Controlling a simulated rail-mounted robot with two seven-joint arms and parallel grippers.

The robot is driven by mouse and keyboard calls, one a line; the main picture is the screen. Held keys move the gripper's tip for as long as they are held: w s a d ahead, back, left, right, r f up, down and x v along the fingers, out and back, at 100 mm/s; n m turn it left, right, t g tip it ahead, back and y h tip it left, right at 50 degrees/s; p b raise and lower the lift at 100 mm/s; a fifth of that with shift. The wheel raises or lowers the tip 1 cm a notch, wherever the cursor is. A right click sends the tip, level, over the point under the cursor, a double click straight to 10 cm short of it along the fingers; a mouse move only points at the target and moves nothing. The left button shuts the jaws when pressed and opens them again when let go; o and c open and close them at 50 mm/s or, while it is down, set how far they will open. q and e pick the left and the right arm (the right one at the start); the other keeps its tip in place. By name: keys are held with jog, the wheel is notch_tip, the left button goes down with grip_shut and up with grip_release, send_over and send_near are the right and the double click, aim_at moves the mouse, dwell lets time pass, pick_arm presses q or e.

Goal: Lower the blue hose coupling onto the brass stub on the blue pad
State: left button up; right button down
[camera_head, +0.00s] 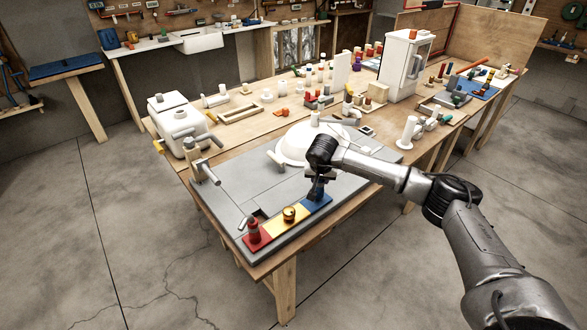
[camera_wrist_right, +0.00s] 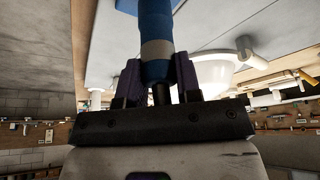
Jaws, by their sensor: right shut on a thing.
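My right gripper (camera_head: 319,177) is over the blue pad (camera_head: 325,199) at the near right corner of the grey panel (camera_head: 230,193). In the right wrist view the gripper (camera_wrist_right: 157,75) is shut on the blue hose coupling (camera_wrist_right: 155,25), a blue cylinder with a pale band. In the head view the dark blue coupling (camera_head: 316,190) hangs below the fingers, close over the pad. The brass stub on the blue pad is hidden, so I cannot tell whether the coupling touches it. My left gripper is not in view.
Beside the blue pad are a yellow pad with a brass fitting (camera_head: 289,214) and a red pad with a red coupling (camera_head: 253,231). A grey post with a lever (camera_head: 203,168) is at the panel's left.

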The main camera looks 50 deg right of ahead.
jog(key=shift+f, duration=0.4)
jog(key=shift+f+b, duration=0.3)
jog(key=shift+f, duration=0.2)
dwell(0.6)
jog(key=c, duration=0.7)
grip_release()
jog(key=shift+c, duration=0.2)
jog(key=shift+r, duration=0.1)
jog(key=shift+a+r, duration=0.15)
jog(key=shift+r, duration=0.2)
jog(key=p+v, duration=0.2)
jog(key=v, duration=1.1)
jog(key=shift+p, duration=0.3)
